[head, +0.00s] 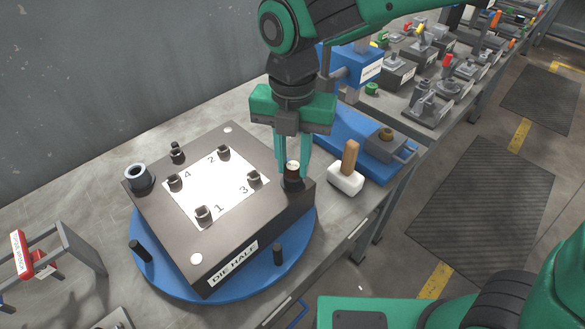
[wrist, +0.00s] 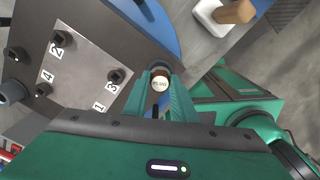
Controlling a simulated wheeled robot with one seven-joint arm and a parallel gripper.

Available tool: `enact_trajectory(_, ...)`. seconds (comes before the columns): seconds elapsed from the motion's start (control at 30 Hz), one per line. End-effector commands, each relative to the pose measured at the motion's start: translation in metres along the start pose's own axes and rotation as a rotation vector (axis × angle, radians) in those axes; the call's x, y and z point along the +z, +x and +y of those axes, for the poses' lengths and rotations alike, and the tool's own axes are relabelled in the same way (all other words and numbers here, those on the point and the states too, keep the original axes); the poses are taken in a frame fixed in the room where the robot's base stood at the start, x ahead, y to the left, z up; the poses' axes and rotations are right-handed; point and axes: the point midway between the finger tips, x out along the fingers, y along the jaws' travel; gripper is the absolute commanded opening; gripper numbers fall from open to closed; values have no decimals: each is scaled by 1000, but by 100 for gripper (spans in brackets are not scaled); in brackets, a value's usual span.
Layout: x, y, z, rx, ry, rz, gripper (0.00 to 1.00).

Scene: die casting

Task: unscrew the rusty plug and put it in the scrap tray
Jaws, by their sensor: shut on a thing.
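The plug (head: 292,167) has a brown side and a pale top. It stands upright at a dark round boss (head: 293,184) on the right corner of the die half (head: 245,145). In the wrist view the plug's pale top (wrist: 160,84) carries lettering and lies between the two green fingers. My gripper (head: 293,163) points straight down and is shut on the plug; it also shows in the wrist view (wrist: 160,88). The fingers hide part of the plug's sides, and I cannot tell whether its thread is still engaged. I cannot make out a scrap tray in either view.
The die half sits on a blue round turntable (head: 155,260) with black upright pins. A white-headed mallet (head: 345,178) and a blue vise-like fixture (head: 345,135) are close on the right. A rack with a red-labelled item (head: 22,255) stands at left.

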Motion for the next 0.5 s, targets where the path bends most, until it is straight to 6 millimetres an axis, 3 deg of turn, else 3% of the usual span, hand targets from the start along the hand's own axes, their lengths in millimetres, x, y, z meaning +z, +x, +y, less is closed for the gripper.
enact_trajectory(0.5, 0, -1, 1, 3, -483, -2, 0)
